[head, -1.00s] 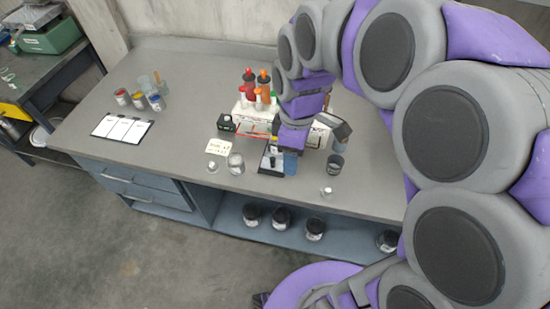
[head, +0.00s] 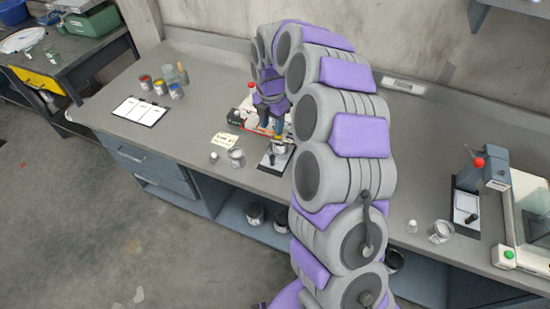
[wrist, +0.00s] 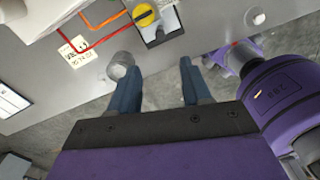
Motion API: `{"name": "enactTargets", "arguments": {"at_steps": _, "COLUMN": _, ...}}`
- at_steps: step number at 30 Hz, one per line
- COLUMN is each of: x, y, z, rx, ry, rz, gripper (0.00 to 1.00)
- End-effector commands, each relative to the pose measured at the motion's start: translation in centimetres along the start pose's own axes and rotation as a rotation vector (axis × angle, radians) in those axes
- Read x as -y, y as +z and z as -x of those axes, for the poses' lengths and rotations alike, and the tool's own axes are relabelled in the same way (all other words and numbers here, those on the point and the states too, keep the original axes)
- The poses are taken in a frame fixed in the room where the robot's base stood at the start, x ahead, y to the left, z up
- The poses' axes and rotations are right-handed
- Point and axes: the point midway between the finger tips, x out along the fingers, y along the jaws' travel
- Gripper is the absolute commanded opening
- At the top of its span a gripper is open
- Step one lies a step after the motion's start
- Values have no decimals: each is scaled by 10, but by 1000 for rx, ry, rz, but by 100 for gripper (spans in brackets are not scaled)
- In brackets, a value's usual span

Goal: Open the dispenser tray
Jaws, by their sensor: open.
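I cannot pick out a dispenser tray for certain. A small device on a dark base (head: 273,162) stands near the front of the bench; in the wrist view a yellow round part (wrist: 145,15) sits on it. Behind it is a white box with red edges (head: 240,119), partly hidden by my arm, with a red-capped bottle (head: 252,86). My gripper (head: 272,122) is over the bench by the box, partly hidden by my arm. In the wrist view my gripper (wrist: 157,66) has its two blue fingers apart with nothing between them.
A glass jar (head: 236,157) and a card (head: 224,140) lie left of the device. A clipboard (head: 140,111) and paint jars (head: 160,87) are further left. A press-like stand with a red knob (head: 479,162) is at right. Drawers (head: 150,158) are below the bench.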

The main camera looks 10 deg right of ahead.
Motion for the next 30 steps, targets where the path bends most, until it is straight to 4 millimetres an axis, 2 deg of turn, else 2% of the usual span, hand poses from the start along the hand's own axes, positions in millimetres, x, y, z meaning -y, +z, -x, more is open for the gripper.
{"name": "enactTargets", "arguments": {"at_steps": 12, "x": 13, "y": 14, "z": -76, "rx": -16, "ry": 11, "rz": -3, "gripper": 48}}
{"name": "enactTargets", "arguments": {"at_steps": 21, "x": 5, "y": 4, "z": -133, "rx": -8, "ry": 2, "rz": -3, "gripper": 48}}
{"name": "enactTargets", "arguments": {"at_steps": 30, "x": 6, "y": 7, "z": -164, "rx": -8, "ry": 7, "rz": -3, "gripper": 48}}
